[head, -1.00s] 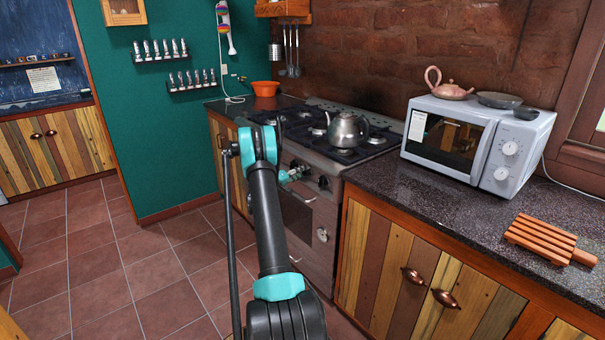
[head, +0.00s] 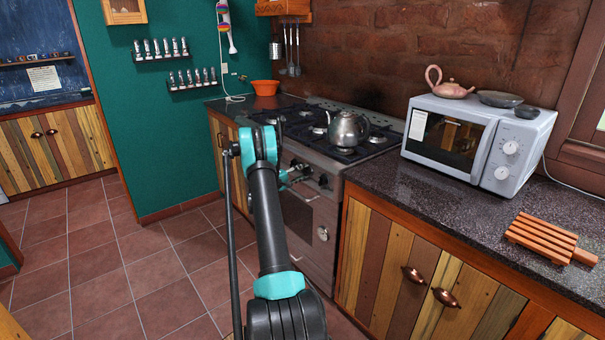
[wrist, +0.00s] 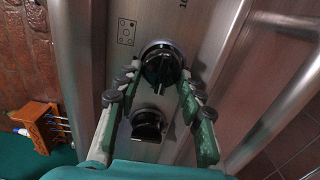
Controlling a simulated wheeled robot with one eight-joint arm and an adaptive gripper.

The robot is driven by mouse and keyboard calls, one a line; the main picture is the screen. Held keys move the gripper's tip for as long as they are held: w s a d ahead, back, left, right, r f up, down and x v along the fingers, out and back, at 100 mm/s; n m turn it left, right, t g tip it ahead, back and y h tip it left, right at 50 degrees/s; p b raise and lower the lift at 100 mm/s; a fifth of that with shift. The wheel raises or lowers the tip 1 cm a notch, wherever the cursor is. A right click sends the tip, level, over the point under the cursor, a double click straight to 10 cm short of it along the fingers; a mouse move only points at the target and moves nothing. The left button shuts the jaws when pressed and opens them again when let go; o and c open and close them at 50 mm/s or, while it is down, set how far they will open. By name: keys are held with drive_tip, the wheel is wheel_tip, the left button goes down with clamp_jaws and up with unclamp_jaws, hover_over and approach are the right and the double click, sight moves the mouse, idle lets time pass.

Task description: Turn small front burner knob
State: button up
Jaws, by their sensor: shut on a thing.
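The stove (head: 310,225) stands left of the counter, with control knobs on its front panel. In the wrist view a black round knob with a raised grip bar (wrist: 162,64) sits between the fingertips of my gripper (wrist: 160,72). The fingers are shut on this knob, one on each side. A second black knob (wrist: 148,125) lies between the fingers, closer to the palm, and is not gripped. A small burner diagram (wrist: 126,32) is printed beside the gripped knob. In the head view my gripper (head: 305,178) is at the stove front, partly hidden by my arm.
A metal kettle (head: 348,130) stands on the stovetop. An oven handle (wrist: 285,80) runs close beside my gripper in the wrist view. A microwave (head: 475,145) and a wooden rack (head: 540,238) are on the counter at right. The tiled floor at left is clear.

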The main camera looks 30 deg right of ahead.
drive_tip(key=shift+a, duration=0.1)
drive_tip(key=o, duration=1.1)
drive_tip(key=shift+o, duration=0.2)
drive_tip(key=shift+a, duration=0.1)
drive_tip(key=a, duration=0.7)
drive_tip(key=shift+s+a, duration=0.3)
drive_tip(key=shift+a, duration=0.1)
